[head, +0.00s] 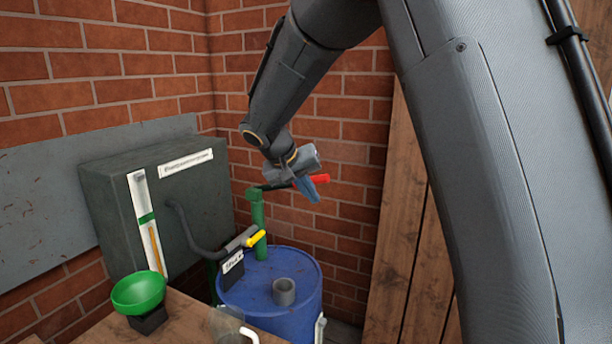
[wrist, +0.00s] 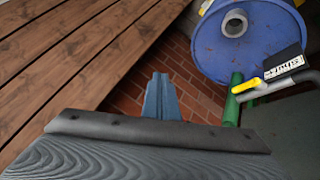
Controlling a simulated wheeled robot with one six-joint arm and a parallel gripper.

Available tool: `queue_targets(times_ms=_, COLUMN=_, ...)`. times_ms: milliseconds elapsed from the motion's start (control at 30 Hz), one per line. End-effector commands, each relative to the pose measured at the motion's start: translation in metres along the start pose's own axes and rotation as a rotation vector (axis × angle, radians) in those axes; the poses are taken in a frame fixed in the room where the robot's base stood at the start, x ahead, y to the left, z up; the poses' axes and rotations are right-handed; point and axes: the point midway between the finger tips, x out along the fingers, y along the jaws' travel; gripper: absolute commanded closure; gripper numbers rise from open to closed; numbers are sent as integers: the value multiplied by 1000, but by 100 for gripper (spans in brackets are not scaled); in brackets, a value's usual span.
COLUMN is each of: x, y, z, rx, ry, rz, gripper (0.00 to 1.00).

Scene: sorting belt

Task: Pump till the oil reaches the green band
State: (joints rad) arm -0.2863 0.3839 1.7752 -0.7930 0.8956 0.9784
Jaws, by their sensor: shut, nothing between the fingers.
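The green hand pump (head: 258,222) stands on the blue drum (head: 243,288); its dark lever ends in a red grip (head: 321,179). The grey tank (head: 108,195) carries an upright gauge (head: 139,189) with a green band (head: 147,217). The orange oil column (head: 155,245) appears to end just below that band. My gripper (head: 312,194), with blue fingers, is shut and empty, at the lever beside the red grip; I cannot tell whether it touches. The fingers also show in the wrist view (wrist: 160,92), where the lever is not visible.
A yellow-handled valve (head: 256,238) sits on the hose line between tank and drum, near a small black sign (head: 233,270). A green funnel (head: 138,292) and a clear jug (head: 228,325) are on the wooden bench (head: 185,325). Brick walls and wooden boards (head: 392,215) stand close behind.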

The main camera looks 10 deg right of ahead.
Motion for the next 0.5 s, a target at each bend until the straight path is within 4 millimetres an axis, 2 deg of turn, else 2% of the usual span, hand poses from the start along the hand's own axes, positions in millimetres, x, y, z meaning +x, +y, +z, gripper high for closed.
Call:
queue_targets(times_ms=33, x=-6, y=-12, z=-24, rx=29, ry=52, rz=26, gripper=100)
queue_targets(times_ms=100, x=-18, y=-22, z=-55, rx=84, ry=124, rz=64, gripper=100)
queue_targets(times_ms=200, x=-35, y=-33, z=-90, rx=158, ry=217, rz=103, gripper=100)
queue_targets(times_ms=333, x=-53, y=-42, z=-120, rx=231, ry=305, rz=129, gripper=100)
queue_targets(times_ms=500, x=-63, y=-46, z=-134, rx=273, ry=353, rz=141, gripper=100)
